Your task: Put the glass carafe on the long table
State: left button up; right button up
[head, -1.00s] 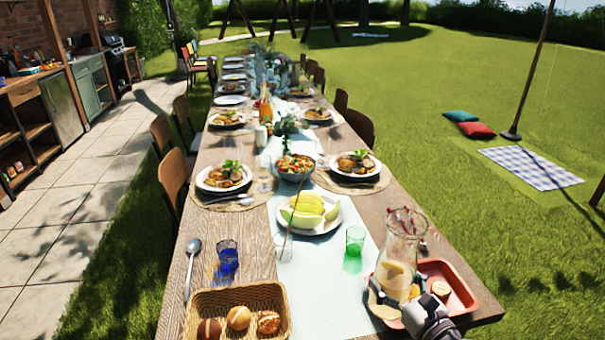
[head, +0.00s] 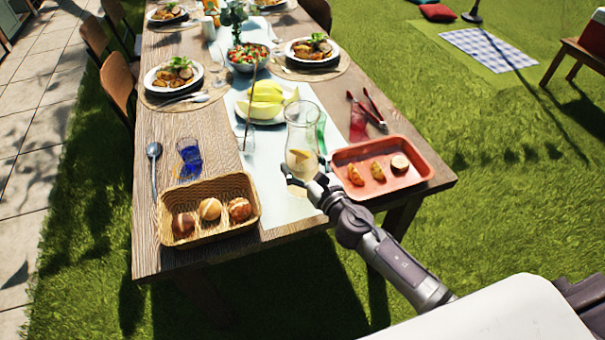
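The glass carafe (head: 301,130) is clear, upright, and holds a pale drink with a fruit slice low inside. It is over the pale runner near the front edge of the long table (head: 215,125), left of the red tray. I cannot tell whether its base touches the table. My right gripper (head: 304,181) comes in from the lower right, with its fingers around the lower part of the carafe, shut on it. My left gripper is not in view.
A red tray (head: 408,181) with fruit pieces lies right of the carafe. A bread basket (head: 168,230), blue glass (head: 188,160) and spoon (head: 154,165) are left. Red tongs (head: 372,108) lie behind the tray.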

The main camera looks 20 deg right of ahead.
jog(key=shift+f+b, duration=1.05)
jog(key=shift+f, duration=0.7)
jog(key=shift+f, duration=0.1)
jog(key=o, duration=1.7)
jog(key=shift+f, duration=0.1)
jog(key=shift+c, duration=0.2)
jog(key=shift+s, duration=0.1)
jog(key=b+v, duration=0.2)
jog(key=v, duration=1)
jog(key=shift+d, duration=0.1)
